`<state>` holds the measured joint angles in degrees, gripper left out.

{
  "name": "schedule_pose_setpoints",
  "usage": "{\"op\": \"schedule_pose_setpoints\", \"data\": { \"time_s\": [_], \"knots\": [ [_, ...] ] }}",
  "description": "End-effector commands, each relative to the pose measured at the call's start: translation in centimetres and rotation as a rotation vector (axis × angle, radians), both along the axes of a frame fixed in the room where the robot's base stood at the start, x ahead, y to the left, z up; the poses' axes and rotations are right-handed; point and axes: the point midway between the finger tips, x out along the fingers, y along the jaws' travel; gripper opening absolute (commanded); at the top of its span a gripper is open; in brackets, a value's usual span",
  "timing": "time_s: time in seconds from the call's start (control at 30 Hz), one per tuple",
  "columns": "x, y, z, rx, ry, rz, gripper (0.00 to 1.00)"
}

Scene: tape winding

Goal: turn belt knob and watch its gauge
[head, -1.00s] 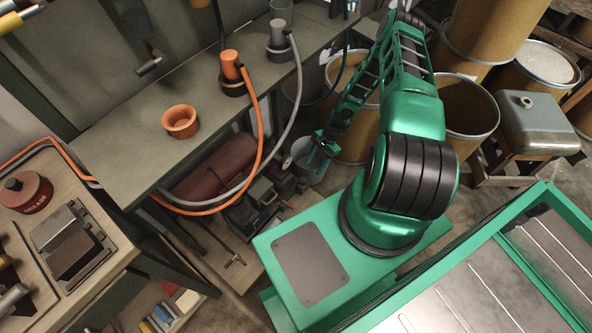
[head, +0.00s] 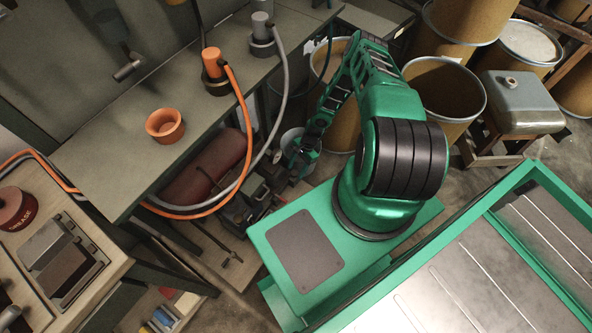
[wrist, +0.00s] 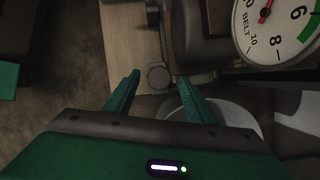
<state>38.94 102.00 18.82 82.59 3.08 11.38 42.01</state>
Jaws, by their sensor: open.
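In the wrist view the belt gauge (wrist: 282,40) is a white dial, cut off by the top right corner. It reads "BELT", with 6, 8 and 10 and a green band near the 6. Its red needle points up out of the picture, so its reading cannot be told. A small round dark grey part (wrist: 159,77), possibly the belt knob, shows between and beyond my fingertips. My gripper (wrist: 160,76) is open with nothing between its fingers; contact with that part cannot be told. In the head view my gripper (head: 303,156) hangs low beside machinery, too small for detail.
A pale bucket (head: 292,139) is close to my gripper, also behind the right finger in the wrist view. A dark red cylinder (head: 203,170) lies under the bench (head: 110,165). Orange and grey hoses loop down nearby. Drums (head: 443,95) stand behind my arm.

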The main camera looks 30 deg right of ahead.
Motion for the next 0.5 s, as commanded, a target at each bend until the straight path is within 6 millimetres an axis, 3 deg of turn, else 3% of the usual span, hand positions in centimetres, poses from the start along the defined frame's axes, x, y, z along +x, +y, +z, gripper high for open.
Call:
{"op": "schedule_pose_setpoints", "data": {
  "time_s": [0.33, 0.5],
  "knots": [
    [-0.05, 0.15, -0.28, 0.0, 0.0, 0.0, 0.5],
    [-0.05, 0.13, -0.28, 0.0, 0.0, 0.0, 0.1]
  ]
}}
